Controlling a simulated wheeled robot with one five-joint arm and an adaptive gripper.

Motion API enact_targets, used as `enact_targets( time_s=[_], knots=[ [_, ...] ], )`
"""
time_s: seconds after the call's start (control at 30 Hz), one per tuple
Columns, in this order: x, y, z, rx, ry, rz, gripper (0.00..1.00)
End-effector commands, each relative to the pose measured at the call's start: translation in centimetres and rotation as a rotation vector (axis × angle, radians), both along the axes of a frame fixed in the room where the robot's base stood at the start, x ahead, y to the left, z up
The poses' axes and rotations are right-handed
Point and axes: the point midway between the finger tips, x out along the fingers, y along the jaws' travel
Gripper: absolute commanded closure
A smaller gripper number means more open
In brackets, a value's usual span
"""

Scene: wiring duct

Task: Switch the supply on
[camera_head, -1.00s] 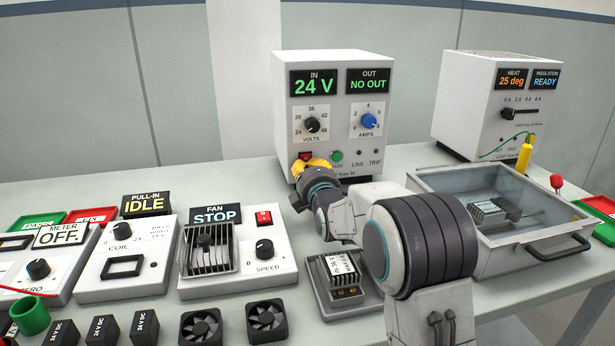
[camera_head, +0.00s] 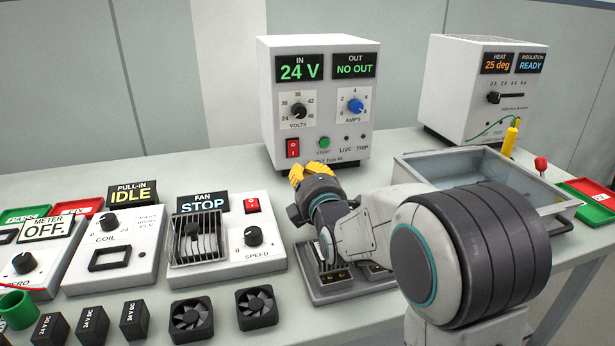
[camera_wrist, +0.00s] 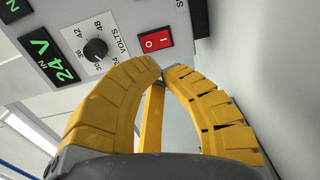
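The supply (camera_head: 319,100) is a white box at the back of the bench. Its displays read IN 24 V and OUT NO OUT. Its red rocker switch (camera_head: 292,148) is at the lower left of the front, left of a green START button (camera_head: 324,143). My gripper (camera_head: 310,172) is just in front of and below the switch, apart from it. In the wrist view the switch (camera_wrist: 155,41) shows its I and O marks, just beyond my yellow fingertips (camera_wrist: 164,72). The fingertips are nearly together with nothing between them.
The fan unit (camera_head: 270,243) with its own red switch is at left, beside the coil unit (camera_head: 140,268). A metal plate (camera_head: 335,290) lies under my arm.

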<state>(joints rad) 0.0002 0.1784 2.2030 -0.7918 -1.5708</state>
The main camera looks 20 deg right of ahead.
Motion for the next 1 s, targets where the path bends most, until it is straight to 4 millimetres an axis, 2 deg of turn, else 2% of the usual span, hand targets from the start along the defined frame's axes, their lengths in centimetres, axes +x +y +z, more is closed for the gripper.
enact_targets(
  time_s=[0.23, 0.73, 0.87, 1.0],
  knots=[
    [-1.8, 0.0, 0.1, 0.0, 0.0, 0.0, 1.0],
    [-2.2, 0.0, 0.1, 0.002, 0.002, 0.0, 1.0],
    [-2.5, 0.0, 0.7, 0.03, 0.023, -0.001, 1.0],
    [-3.7, 0.0, 1.9, 0.13, 0.1, -0.009, 1.0]
  ],
)
